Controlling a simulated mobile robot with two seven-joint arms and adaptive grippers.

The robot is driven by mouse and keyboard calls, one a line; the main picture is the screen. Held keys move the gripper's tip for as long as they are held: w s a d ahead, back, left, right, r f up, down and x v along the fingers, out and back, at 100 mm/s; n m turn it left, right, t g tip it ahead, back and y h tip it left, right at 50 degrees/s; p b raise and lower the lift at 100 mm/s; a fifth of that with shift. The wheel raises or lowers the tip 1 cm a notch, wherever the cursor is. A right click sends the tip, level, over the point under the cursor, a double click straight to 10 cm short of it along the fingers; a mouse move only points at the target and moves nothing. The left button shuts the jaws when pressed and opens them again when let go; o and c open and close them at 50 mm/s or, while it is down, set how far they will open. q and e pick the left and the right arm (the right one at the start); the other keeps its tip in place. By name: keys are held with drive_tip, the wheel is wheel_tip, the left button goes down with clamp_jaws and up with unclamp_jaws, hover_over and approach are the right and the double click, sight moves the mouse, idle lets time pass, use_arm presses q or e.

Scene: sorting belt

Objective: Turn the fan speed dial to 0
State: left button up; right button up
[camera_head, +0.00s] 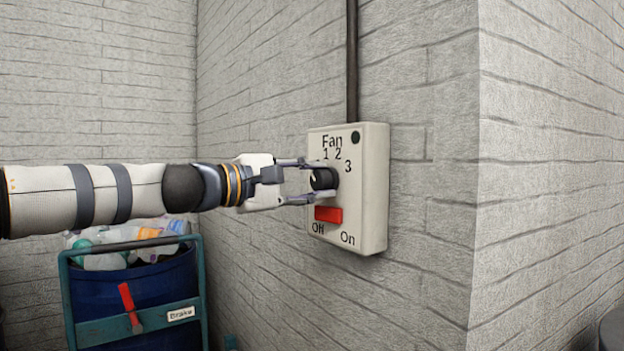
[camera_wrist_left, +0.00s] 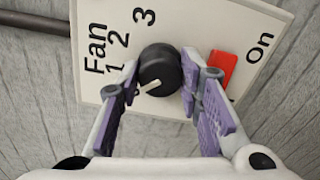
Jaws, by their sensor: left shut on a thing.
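The fan control box (camera_head: 373,190) is a cream box on the brick wall, marked "Fan", 1, 2, 3, "Off" and "On". Its black fan speed dial (camera_wrist_left: 161,66) sits between the fingers of my left gripper (camera_wrist_left: 160,82). In the wrist view the dial's white pointer line points to the lower left, towards a mark partly hidden by the left finger, below the 1. In the head view, my left gripper (camera_head: 318,181) is shut on the dial (camera_head: 325,178) from the left. My right gripper is not in view.
A red switch (camera_head: 328,214) sits just below the dial, close to the lower finger. A dark conduit (camera_head: 352,62) runs up the wall from the box. A blue bin (camera_head: 140,290) of bottles, in a teal trolley, stands at lower left. The wall corner is right of the box.

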use_arm(q)
drive_tip(key=shift+d+r+n, duration=0.1)
drive_tip(key=shift+n, duration=1.4)
drive_tip(key=o, duration=0.9)
drive_tip(key=shift+o, duration=1.3)
drive_tip(key=shift+d, duration=0.15)
drive_tip(key=v, duration=1.2)
